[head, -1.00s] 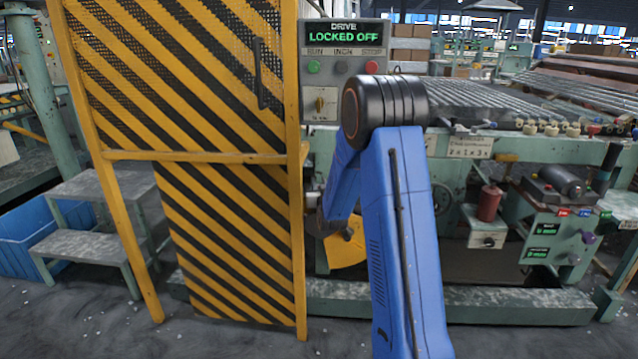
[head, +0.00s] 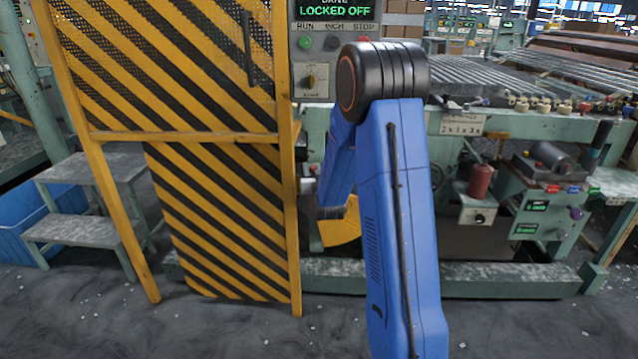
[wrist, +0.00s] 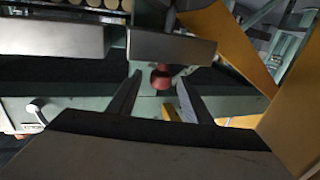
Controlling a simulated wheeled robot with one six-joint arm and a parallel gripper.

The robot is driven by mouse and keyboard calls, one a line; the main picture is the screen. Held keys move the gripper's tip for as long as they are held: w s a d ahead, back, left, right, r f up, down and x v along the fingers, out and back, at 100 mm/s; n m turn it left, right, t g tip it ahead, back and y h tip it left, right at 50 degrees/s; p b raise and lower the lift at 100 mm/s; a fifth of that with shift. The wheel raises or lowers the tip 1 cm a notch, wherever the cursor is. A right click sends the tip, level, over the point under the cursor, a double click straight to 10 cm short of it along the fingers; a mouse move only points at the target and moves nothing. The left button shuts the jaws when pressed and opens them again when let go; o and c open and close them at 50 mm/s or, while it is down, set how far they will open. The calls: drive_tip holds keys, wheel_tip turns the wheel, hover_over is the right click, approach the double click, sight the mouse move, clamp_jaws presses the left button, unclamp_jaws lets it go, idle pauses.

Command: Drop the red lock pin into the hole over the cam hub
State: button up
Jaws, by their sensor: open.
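In the wrist view a small rounded red piece (wrist: 161,78), which looks like the head of the red lock pin, shows between and beyond the fingertips of my gripper (wrist: 157,90). The gripper is open, with a finger on each side of the red piece and a gap to each. I cannot tell how far beyond the tips it is. In the head view my blue arm hides the gripper and the pin. A yellow plate (head: 340,232) shows low behind the arm. I cannot make out the cam hub or its hole.
A yellow-and-black striped guard (head: 215,215) stands left of my arm. The control panel (head: 312,70) reads "LOCKED OFF". A red cylinder (head: 480,182) stands on a machine bracket at right. Metal blocks (wrist: 170,46) lie close past the fingers. Grey steps (head: 85,205) stand at far left.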

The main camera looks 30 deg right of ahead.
drive_tip(key=v, duration=1.2)
drive_tip(key=shift+s, duration=0.35)
drive_tip(key=shift+a, duration=0.1)
drive_tip(key=s+a+r+n+g+y, duration=0.1)
drive_tip(key=s+a+r+g+y, duration=0.15)
drive_tip(key=s+a, duration=0.4)
drive_tip(key=s+a+r+n+g+y, duration=0.1)
drive_tip(key=s+a+r+g+y, duration=0.1)
drive_tip(key=s+a+g, duration=0.35)
drive_tip(key=s+a+n+g, duration=0.1)
drive_tip(key=s+a+g, duration=0.1)
drive_tip(key=s, duration=1.2)
drive_tip(key=s+a+r+g+y, duration=0.1)
drive_tip(key=s+a+g, duration=0.1)
drive_tip(key=s, duration=1.1)
drive_tip(key=shift+s+a+n, duration=0.35)
drive_tip(key=shift+a+n, duration=0.05)
drive_tip(key=shift+a, duration=0.5)
